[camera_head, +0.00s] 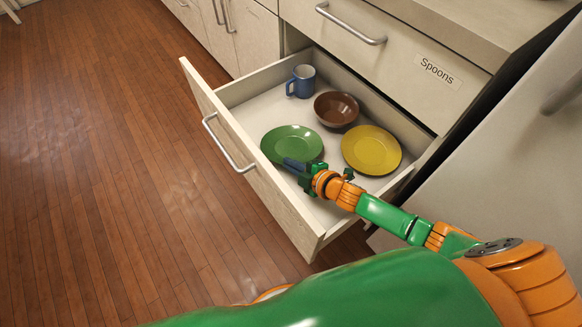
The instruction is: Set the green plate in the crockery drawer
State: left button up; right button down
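The green plate (289,140) is inside the open crockery drawer (262,202), toward its front panel, and looks flat on or just above the drawer floor. My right gripper (296,166) is at the near edge of the green plate, with a dark finger overlapping its rim. Whether the fingers are open or closed on the rim cannot be made out. A yellow plate (371,149), a brown bowl (336,108) and a blue mug (302,81) are also in the drawer. My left gripper is not in view.
A closed drawer labelled "Spoons" (414,66) is above the open one. A pale appliance or cabinet side (500,150) stands to the right. The wooden floor (100,160) at left is clear. Bare drawer floor shows near the front panel.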

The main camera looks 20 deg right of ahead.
jog(key=shift+f, duration=0.2)
jog(key=shift+w, duration=0.1)
jog(key=c, duration=1.5)
grip_release()
jog(key=shift+f, duration=0.15)
jog(key=o, duration=0.5)
jog(key=shift+c, duration=0.2)
jog(key=shift+r, duration=0.25)
jog(key=shift+s+d+r+p, duration=0.1)
jog(key=shift+s+r+p, duration=0.15)
jog(key=shift+p, duration=0.25)
pick_arm(q)
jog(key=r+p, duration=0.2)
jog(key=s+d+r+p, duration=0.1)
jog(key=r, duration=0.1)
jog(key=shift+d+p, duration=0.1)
jog(key=shift+p, duration=0.3)
pick_arm(e)
jog(key=v, duration=1.1)
jog(key=shift+s, duration=0.2)
